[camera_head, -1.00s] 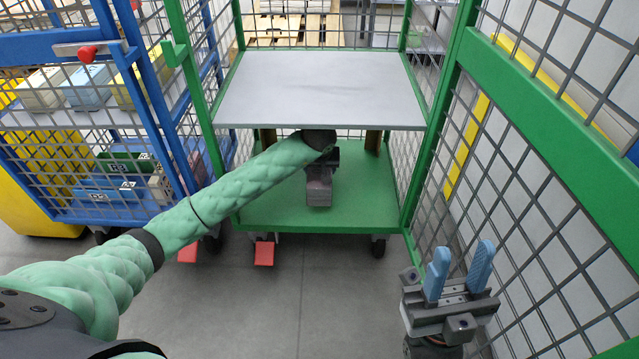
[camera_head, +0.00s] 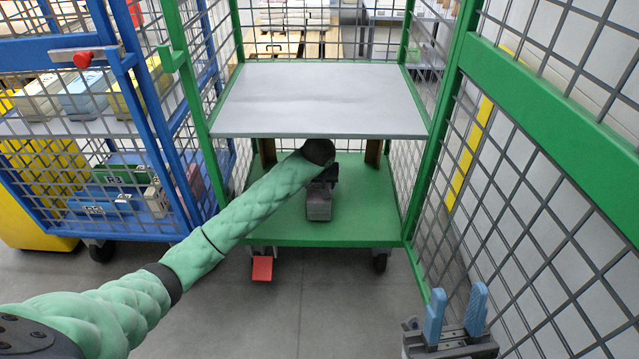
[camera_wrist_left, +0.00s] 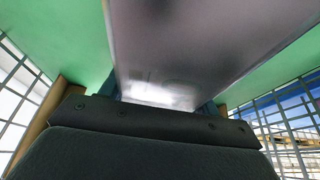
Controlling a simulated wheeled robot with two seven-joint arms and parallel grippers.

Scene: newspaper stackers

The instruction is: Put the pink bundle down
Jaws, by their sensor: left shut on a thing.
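The pink bundle (camera_head: 319,205) looks greyish pink in the shade and is low over the green bottom deck (camera_head: 270,228) of the green trolley, under its grey shelf. I cannot tell whether it touches the deck. My left gripper (camera_head: 326,178) is shut on it from behind and above; its fingers are mostly hidden in the head view. In the left wrist view the bundle (camera_wrist_left: 190,45) fills the top middle, between the fingers. My right gripper (camera_head: 457,318) is open and empty at the lower right, with its blue fingers pointing up and apart.
The grey shelf (camera_head: 320,98) hangs above my left forearm. Green mesh sides flank the deck. A blue trolley (camera_head: 130,232) with several bundles stands at the left. Bare deck lies on both sides of the held bundle. A green mesh panel (camera_head: 550,90) stands close at the right.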

